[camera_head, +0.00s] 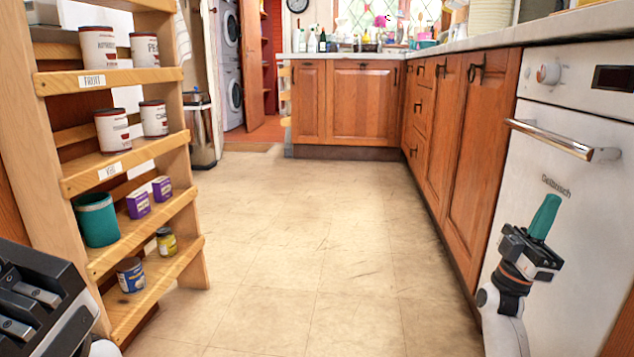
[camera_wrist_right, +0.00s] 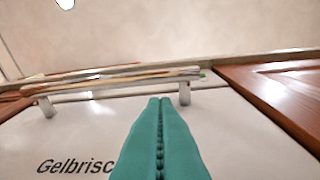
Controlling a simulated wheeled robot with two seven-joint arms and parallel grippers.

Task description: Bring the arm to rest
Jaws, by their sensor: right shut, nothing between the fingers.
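My right gripper (camera_head: 545,216) points upward at the lower right of the head view, in front of the white dishwasher (camera_head: 577,180). Its green fingers are closed together with nothing between them. In the right wrist view the shut fingers (camera_wrist_right: 159,105) point up toward the dishwasher's metal handle (camera_wrist_right: 110,84). Whether they touch the door cannot be told. My left arm shows as dark parts at the lower left of the head view; its fingertips are not clearly seen.
A wooden shelf rack (camera_head: 160,272) with cans, purple boxes, a green pot and jars stands at the left. Wooden cabinets (camera_head: 362,102) line the back and right under a worktop (camera_head: 480,43). The tiled floor (camera_head: 290,230) between is clear.

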